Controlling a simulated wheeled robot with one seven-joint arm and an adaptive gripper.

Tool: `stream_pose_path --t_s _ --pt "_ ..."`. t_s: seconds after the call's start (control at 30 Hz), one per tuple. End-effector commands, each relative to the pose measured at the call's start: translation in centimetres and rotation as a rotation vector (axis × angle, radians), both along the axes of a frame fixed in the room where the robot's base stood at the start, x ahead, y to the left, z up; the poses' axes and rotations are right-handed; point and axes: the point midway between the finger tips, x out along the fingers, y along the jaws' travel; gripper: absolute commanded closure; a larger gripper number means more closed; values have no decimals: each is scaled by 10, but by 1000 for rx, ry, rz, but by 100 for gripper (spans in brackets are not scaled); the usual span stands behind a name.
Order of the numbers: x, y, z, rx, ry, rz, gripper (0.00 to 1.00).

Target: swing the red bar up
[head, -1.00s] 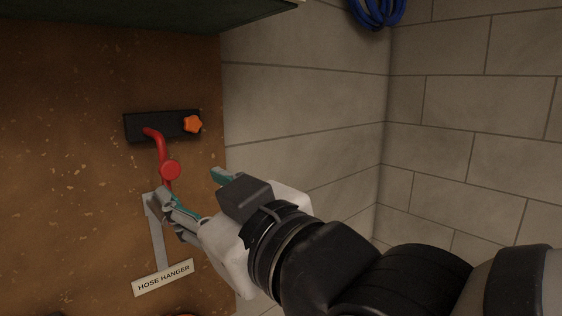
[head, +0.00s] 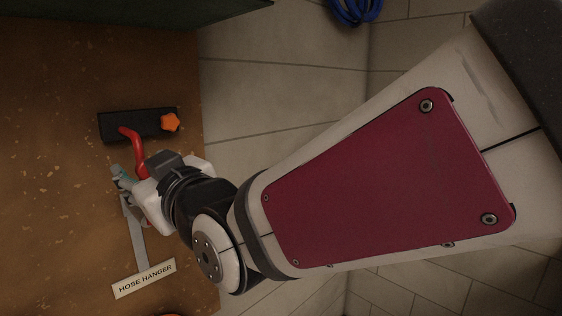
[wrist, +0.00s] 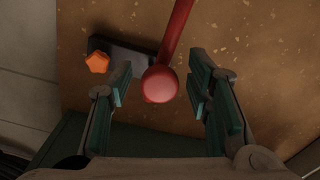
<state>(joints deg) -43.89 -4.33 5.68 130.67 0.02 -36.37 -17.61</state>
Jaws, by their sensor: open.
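The red bar (head: 137,144) hangs down from a black mounting plate (head: 107,127) on the brown board in the head view. Its lower part is hidden behind my gripper. In the wrist view the red bar (wrist: 177,35) ends in a round red knob (wrist: 160,84) that lies between the two fingers. My gripper (wrist: 162,92) is open, with a finger on each side of the knob and visible gaps. It also shows at the bar's lower end in the head view (head: 122,176). An orange star knob (head: 170,122) sits at the right end of the plate.
A grey strip (head: 138,240) runs below the bar to a label reading HOSE HANGER (head: 144,278). A dark green shelf edge (head: 160,15) overhangs the board. A blue coiled hose (head: 355,8) hangs on the block wall to the right.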

Motion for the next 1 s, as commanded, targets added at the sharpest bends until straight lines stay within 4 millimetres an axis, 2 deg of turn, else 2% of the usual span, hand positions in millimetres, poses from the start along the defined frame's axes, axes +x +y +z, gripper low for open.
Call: stream_pose_path --t_s 0.13,0.33,0.67,1.0 --pt "0 0 0 0 0 0 55" --pt "0 0 0 0 0 0 100" --pt "-1 -1 3 -12 9 -1 100" --pt "-5 -6 27 -134 110 -4 100"
